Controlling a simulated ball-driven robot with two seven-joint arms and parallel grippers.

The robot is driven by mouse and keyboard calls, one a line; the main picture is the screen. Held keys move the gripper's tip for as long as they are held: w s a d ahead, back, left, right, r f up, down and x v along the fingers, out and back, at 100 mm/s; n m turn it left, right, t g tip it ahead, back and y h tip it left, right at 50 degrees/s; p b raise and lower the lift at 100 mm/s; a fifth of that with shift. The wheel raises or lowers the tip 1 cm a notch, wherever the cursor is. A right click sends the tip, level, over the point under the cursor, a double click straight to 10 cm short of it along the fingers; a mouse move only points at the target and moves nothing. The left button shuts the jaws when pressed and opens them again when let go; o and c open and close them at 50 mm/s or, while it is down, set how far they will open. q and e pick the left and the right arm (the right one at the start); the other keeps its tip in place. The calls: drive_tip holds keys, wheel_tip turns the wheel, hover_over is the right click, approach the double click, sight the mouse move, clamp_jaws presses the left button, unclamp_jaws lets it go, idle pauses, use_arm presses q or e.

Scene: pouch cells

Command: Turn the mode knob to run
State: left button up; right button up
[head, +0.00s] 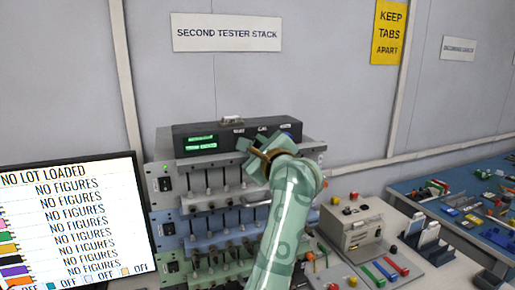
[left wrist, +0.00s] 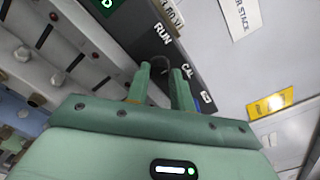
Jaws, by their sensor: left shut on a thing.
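The tester's dark top unit (head: 185,143) has two green displays and white mode labels, with RUN (left wrist: 163,33) and CAL (left wrist: 187,71) readable in the left wrist view. My left gripper (head: 258,154) is up against the front of this unit, below the labels. In the left wrist view its green fingers (left wrist: 160,84) are closed around the mode knob (left wrist: 160,62), of which only a dark rounded edge shows beyond the fingertips. In the head view the gripper hides the knob. Which way the knob points cannot be told. My right gripper is in neither view.
Below the unit are stacked tester racks (head: 205,222) with rows of clips. A monitor (head: 70,225) reading "NO LOT LOADED" stands at left. A beige box (head: 352,232) stands right of the stack. A blue bench (head: 455,195) with small parts is farther right.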

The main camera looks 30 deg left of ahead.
use_arm(q)
drive_tip(key=o, duration=0.9)
drive_tip(key=shift+c, duration=0.2)
drive_tip(key=shift+o, duration=0.6)
drive_tip(key=shift+f, duration=0.1)
drive_tip(key=shift+f, duration=0.1)
